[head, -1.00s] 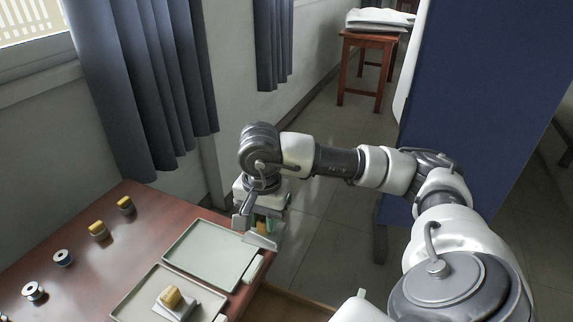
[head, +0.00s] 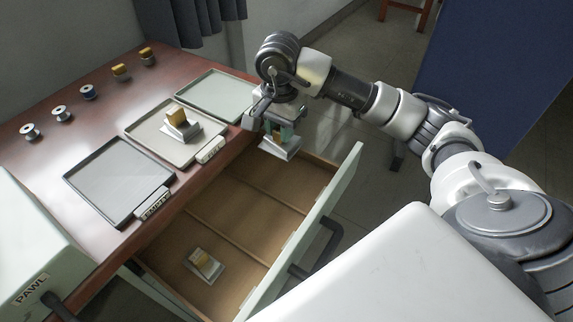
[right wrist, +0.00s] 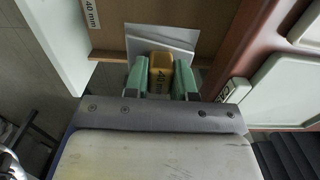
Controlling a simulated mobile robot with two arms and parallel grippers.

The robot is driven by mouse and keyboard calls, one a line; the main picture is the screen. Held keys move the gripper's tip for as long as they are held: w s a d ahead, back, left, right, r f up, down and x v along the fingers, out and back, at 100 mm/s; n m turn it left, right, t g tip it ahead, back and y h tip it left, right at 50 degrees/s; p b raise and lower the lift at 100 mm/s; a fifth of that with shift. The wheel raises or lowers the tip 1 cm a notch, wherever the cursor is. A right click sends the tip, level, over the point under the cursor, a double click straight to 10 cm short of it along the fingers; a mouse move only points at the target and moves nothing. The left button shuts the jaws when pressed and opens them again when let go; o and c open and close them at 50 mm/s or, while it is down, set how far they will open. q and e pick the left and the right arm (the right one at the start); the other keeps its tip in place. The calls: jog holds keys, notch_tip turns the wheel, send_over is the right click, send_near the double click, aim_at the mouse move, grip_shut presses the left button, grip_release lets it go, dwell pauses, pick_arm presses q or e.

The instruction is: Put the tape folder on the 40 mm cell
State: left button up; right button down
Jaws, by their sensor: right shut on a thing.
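My right gripper (head: 274,125) is shut on a tape folder (head: 281,147) with a pale grey plate. In the right wrist view, the folder's yellow block (right wrist: 161,73) sits between the green fingers, with print on its side that I cannot read surely. The folder is held above the far end of an open wooden drawer (head: 240,212), apart from its floor as far as I can tell. Dividers split the drawer into cells. My left gripper is out of view.
Another folder (head: 204,265) lies in the near cell. One more (head: 181,125) stands on the middle tray (head: 150,128). The green tray (head: 215,92) and grey tray (head: 105,185) are empty. Several spools and yellow-topped pieces line the table's back. The drawer front (head: 318,215) stands up.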

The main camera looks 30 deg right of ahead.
aim_at(281, 148)
notch_tip(281, 148, down, 6)
jog(key=shift+r+b, duration=0.1)
jog(key=shift+b, duration=0.3)
notch_tip(281, 148, down, 4)
jog(key=shift+r+b, duration=0.15)
jog(key=shift+b, duration=0.15)
jog(key=shift+f, duration=0.25)
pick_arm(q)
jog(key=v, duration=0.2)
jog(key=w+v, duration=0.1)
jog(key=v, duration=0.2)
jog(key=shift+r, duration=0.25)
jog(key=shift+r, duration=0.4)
pick_arm(e)
jog(key=shift+f, duration=0.1)
jog(key=c, duration=0.9)
grip_release()
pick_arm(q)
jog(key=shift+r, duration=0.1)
